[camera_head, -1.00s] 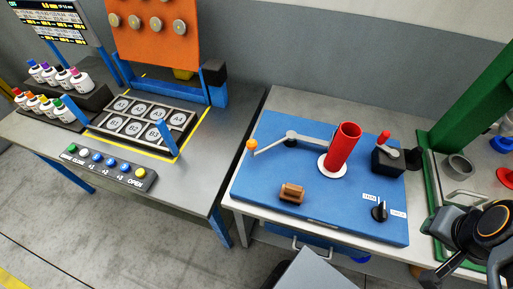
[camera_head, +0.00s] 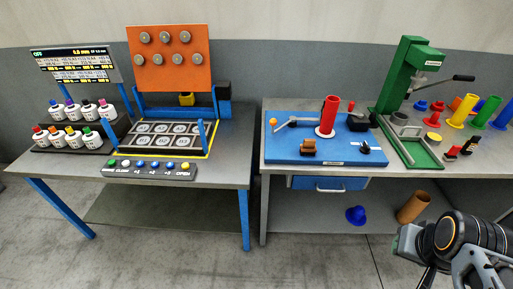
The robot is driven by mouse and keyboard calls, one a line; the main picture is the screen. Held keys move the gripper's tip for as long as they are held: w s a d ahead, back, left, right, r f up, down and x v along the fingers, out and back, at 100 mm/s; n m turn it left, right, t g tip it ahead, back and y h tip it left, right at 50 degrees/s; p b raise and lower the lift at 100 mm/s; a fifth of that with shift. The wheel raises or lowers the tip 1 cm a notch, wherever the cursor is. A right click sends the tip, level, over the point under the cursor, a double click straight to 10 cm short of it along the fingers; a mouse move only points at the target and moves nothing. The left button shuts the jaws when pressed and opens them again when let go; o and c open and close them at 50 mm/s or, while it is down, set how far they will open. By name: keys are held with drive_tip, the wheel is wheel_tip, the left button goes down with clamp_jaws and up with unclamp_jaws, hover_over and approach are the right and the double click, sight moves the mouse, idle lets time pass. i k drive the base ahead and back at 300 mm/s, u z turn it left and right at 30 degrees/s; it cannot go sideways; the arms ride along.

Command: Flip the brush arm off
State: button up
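The brush arm (camera_head: 291,123) is a grey lever with an orange knob (camera_head: 273,122) at its left end. It lies on the blue board (camera_head: 280,148), reaching left from beside the red bobbin (camera_head: 328,114). The red bobbin stands upright on a white round base. A brown brush-like block (camera_head: 308,146) sits in front of the lever. A black rotary knob (camera_head: 365,147) is at the board's right front. My arm shows at the lower right, well apart from the board. Its gripper fingers are not clearly visible.
A green press (camera_head: 405,75) and several coloured bobbins stand right of the board. The left table holds white bottles, a numbered tray and a button strip (camera_head: 148,169). A blue object (camera_head: 355,215) and a brown tube (camera_head: 413,207) lie below the right table. Floor in front is clear.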

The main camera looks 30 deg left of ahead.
sight(274, 121)
drive_tip(key=z, duration=0.05)
drive_tip(key=k, duration=0.3)
drive_tip(key=u, duration=1.25)
drive_tip(key=i, duration=1.65)
